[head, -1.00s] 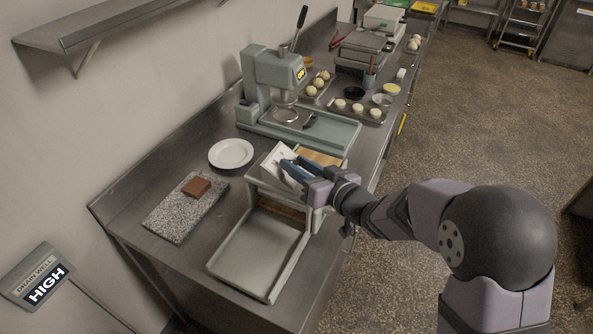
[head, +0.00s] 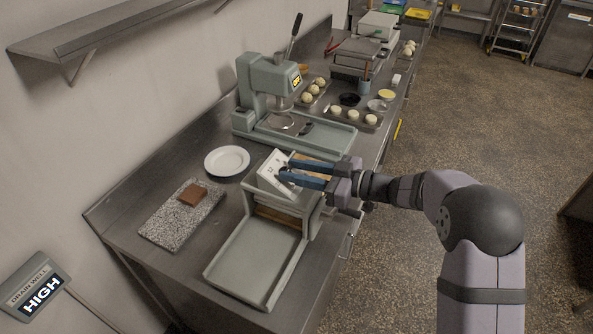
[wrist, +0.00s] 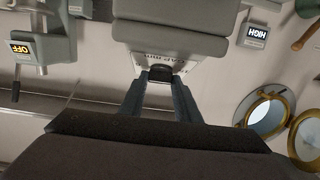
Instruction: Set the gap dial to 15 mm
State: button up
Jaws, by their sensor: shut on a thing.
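The dough sheeter (head: 292,203) stands on the steel counter, with a tilted white scale panel (head: 271,174) on top. In the wrist view, my gripper (wrist: 160,82) is shut on the dark gap dial (wrist: 160,74), one finger on each side. The dial's setting is not readable.
A sloping tray (head: 250,260) extends in front of the sheeter. A white plate (head: 227,160) and a speckled slab (head: 172,225) with a brown block (head: 193,195) lie to the left. A green press (head: 268,95) stands behind.

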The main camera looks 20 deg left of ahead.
jog(key=shift+r, duration=0.1)
jog(key=o, duration=1)
jog(key=shift+o, duration=0.2)
jog(key=shift+w+d, duration=0.1)
jog(key=shift+d, duration=0.35)
jog(key=d+r+b, duration=0.1)
jog(key=d+b, duration=0.1)
jog(key=d, duration=0.4)
jog(key=shift+d+b, duration=0.2)
jog(key=shift+b, duration=0.2)
